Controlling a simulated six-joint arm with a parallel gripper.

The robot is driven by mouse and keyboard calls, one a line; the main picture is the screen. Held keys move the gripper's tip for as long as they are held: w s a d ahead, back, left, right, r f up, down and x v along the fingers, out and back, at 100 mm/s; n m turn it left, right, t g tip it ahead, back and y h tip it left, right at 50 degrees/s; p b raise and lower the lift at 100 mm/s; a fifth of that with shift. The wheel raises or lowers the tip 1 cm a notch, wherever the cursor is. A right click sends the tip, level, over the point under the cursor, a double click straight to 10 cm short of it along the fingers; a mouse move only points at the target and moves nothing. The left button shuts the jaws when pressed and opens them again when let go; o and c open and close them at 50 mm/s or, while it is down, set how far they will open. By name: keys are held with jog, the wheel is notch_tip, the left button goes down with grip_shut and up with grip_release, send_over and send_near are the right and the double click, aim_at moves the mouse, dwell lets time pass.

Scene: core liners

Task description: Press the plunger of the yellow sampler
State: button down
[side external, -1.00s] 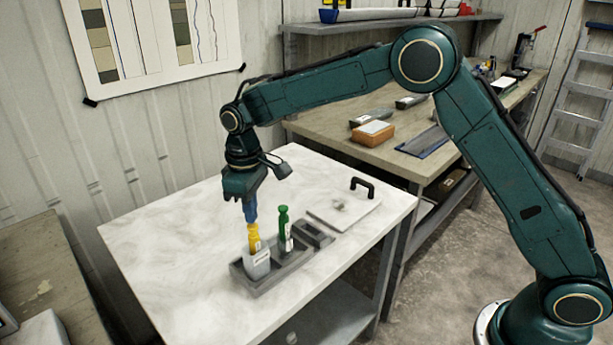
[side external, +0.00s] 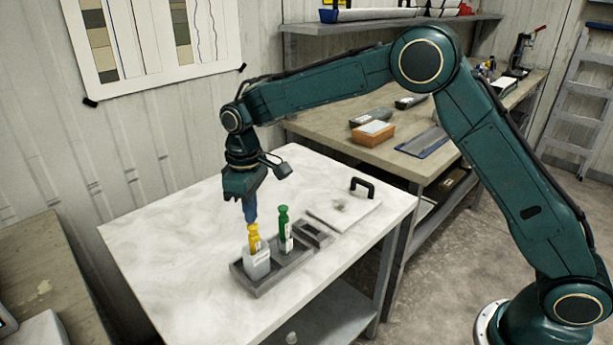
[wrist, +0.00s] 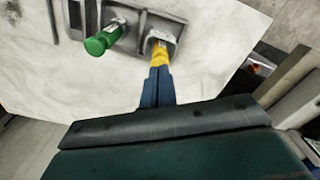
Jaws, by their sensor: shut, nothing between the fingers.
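The yellow sampler (side external: 254,240) stands upright in a pale cup (side external: 257,264) at the left end of the grey rack (side external: 270,283). My gripper (side external: 250,219) is shut and empty, its blue fingers pointing down right over the sampler's top. In the wrist view the fingertips (wrist: 158,72) overlap the top of the yellow sampler (wrist: 158,54). I cannot tell whether they touch it, and the plunger itself is hidden behind the fingers. The green sampler (side external: 284,228) stands upright in the rack beside it, and its green top (wrist: 103,41) shows in the wrist view.
A flat plate (side external: 340,211) with a black handle (side external: 363,187) lies on the white table behind the rack. The white tabletop (side external: 165,255) left of the rack is clear. A workbench (side external: 340,129) with boxes and tools stands behind.

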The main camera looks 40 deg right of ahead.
jog(key=shift+f, duration=1.45)
dwell(1.4)
jog(key=shift+r, duration=3.65)
